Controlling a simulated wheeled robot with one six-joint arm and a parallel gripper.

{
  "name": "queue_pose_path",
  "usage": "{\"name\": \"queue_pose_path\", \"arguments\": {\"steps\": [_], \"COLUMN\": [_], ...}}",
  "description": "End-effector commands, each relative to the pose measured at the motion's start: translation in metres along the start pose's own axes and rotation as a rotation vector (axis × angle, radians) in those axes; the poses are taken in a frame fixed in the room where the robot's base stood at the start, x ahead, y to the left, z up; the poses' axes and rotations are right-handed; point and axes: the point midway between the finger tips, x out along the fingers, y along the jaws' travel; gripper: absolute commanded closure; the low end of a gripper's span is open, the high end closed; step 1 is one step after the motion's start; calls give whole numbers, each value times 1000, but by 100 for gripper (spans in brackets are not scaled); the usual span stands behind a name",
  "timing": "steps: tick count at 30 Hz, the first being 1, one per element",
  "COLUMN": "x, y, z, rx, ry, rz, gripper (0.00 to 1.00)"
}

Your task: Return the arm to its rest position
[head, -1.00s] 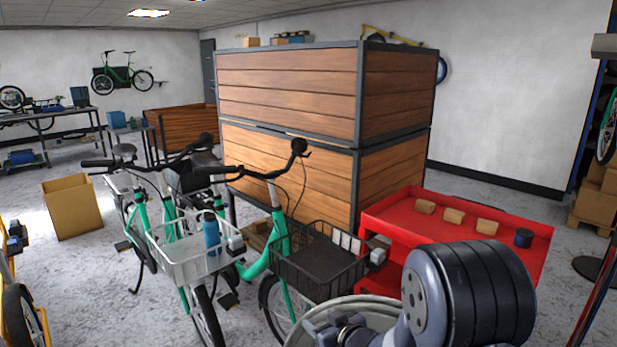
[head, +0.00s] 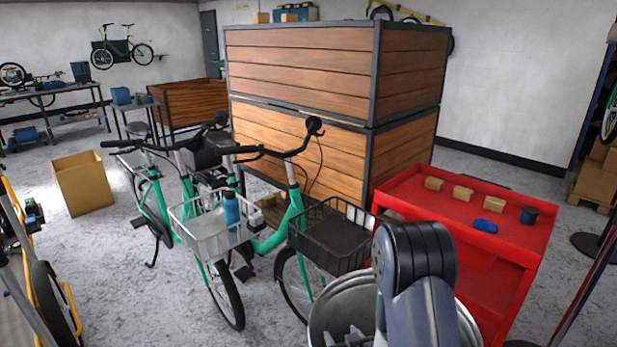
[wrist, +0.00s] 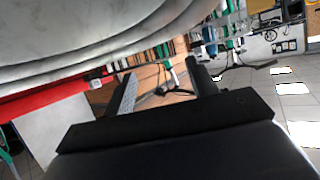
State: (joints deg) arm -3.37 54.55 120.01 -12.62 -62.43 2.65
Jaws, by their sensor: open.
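My arm (head: 415,270) stands at the bottom right of centre in the head view, bent over a grey round metal bin (head: 328,312). My gripper (head: 347,338) shows only partly at the bottom edge there, overlapping the bin in the picture. I cannot tell how far apart they are. In the wrist view my gripper (wrist: 163,86) has two dark fingers spread apart, with nothing between them. The bin's curved grey side (wrist: 110,35) fills the top left of that view.
A red cart (head: 408,196) with small boxes, a blue item (head: 485,227) and a dark cup (head: 529,215) stands right of my arm. Green bikes with a white basket (head: 205,237) and black basket (head: 300,236) stand left. Stacked wooden crates (head: 300,75) are behind.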

Motion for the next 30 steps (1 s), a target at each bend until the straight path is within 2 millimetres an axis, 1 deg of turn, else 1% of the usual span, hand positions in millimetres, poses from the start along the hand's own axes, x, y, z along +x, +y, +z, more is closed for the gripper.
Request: {"name": "queue_pose_path", "arguments": {"steps": [6, 16, 22, 30], "x": [-18, -46, -57, -60], "y": [16, 40, 47, 49], "z": [22, 48, 57, 59], "rx": [32, 67, 76, 78], "ry": [-6, -6, -4, -2], "rz": [82, 198, 238, 249], "gripper": [45, 45, 45, 45]}}
